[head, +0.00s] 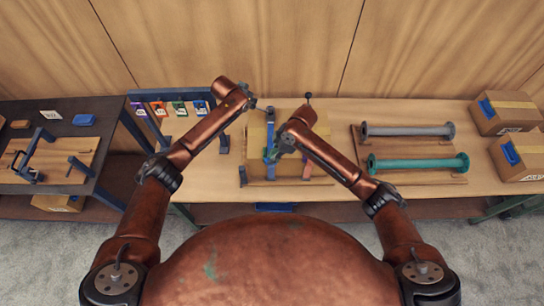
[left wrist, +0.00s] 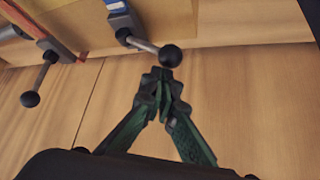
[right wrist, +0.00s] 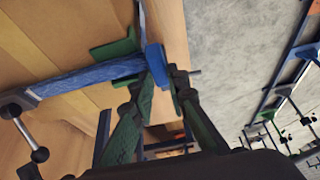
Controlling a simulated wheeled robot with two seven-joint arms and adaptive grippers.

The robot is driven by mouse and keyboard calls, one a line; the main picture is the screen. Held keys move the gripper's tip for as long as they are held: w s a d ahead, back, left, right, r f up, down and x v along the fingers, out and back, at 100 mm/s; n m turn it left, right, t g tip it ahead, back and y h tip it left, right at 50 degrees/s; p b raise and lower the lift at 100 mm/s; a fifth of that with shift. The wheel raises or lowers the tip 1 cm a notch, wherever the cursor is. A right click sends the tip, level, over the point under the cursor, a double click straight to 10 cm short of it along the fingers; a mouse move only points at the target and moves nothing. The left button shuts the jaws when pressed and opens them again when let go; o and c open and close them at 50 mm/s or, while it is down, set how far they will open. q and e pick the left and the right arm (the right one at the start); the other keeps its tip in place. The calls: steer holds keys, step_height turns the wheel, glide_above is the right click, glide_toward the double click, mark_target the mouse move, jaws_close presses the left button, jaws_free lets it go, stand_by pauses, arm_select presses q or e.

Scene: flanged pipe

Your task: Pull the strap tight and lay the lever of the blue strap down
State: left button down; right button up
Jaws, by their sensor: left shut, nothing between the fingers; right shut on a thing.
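The blue strap (head: 269,133) runs over a cardboard box on the bench; the right wrist view shows it as a long blue band (right wrist: 85,76). Its grey buckle (left wrist: 122,24) carries a lever with a black ball knob (left wrist: 171,56), which sticks out from the box. My left gripper (left wrist: 162,80) is shut and empty, its fingertips close to this knob; whether they touch it I cannot tell. My right gripper (right wrist: 166,78) is shut on the loose blue strap end (right wrist: 156,64) at the near side of the box.
A red strap (head: 307,167) crosses the box beside the blue one, its lever knob (left wrist: 30,99) also sticking out. A rack with pipes (head: 408,130) stands right; hanging coloured tags (head: 180,107) stand left. Green corner guards (right wrist: 115,50) sit by the blue strap.

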arm_select(q)
steer(key=shift+a+f, duration=0.15)
steer(key=shift+f, duration=0.65)
arm_select(e)
steer(key=shift+a, duration=0.1)
arm_select(q)
steer(key=shift+r, duration=3.1)
arm_select(e)
steer(key=shift+s, duration=0.1)
arm_select(q)
steer(key=shift+s, duration=0.1)
arm_select(e)
steer(key=o, duration=0.8)
steer(key=shift+r, duration=0.1)
steer(key=v, duration=1.2)
